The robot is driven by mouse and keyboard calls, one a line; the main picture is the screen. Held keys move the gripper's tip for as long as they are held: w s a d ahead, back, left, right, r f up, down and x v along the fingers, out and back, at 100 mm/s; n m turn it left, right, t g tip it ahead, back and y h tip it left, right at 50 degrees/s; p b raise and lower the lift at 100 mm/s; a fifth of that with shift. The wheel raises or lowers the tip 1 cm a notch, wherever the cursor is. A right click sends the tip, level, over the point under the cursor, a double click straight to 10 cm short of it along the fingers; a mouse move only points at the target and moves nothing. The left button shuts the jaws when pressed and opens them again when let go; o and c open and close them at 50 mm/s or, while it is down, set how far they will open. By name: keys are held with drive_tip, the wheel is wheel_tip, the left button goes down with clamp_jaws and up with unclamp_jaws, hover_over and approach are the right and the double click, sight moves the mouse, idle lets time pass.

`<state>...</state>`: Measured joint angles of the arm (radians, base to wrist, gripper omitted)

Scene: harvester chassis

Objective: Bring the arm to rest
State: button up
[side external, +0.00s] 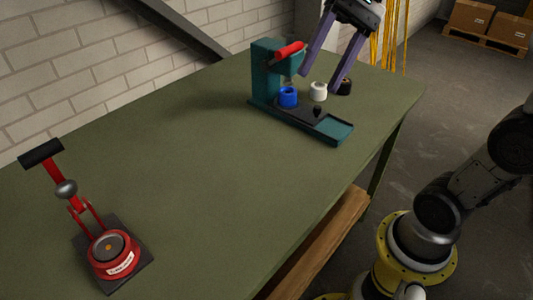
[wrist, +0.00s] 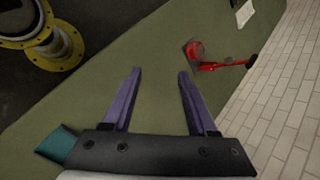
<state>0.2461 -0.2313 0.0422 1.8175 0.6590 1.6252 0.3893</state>
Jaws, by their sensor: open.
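My gripper (side external: 319,81) is at the far end of the table in the side external view, with its two purple fingers apart and nothing between them. It hangs over or close beside a teal press-like device (side external: 264,82) with a red handle (side external: 289,49). A blue cup-shaped piece (side external: 288,97), a white one (side external: 318,91) and a black one (side external: 344,87) are near the fingertips. I cannot tell whether a finger touches any of them. In the wrist view my gripper (wrist: 158,72) is spread open above bare green table.
The green table (side external: 190,165) is mostly clear in the middle. A red lever device (side external: 112,252) on a dark plate stands at the near left end; it also shows in the wrist view (wrist: 197,52). A brick wall (side external: 75,60) runs behind the table. Yellow cords (side external: 392,35) hang beyond it.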

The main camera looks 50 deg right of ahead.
drive_tip(key=s+d+f+n+t+h, duration=0.1)
drive_tip(key=s+f+n+t+h, duration=0.2)
drive_tip(key=s+f, duration=0.45)
drive_tip(key=d+f+n+t+h, duration=0.2)
drive_tip(key=d+f+n+h, duration=0.2)
drive_tip(key=d+f, duration=0.2)
drive_tip(key=shift+s+d+h, duration=0.3)
drive_tip(key=shift+s+d, duration=0.05)
drive_tip(key=shift+s, duration=0.05)
drive_tip(key=shift+o, duration=0.2)
drive_tip(key=shift+r, duration=0.1)
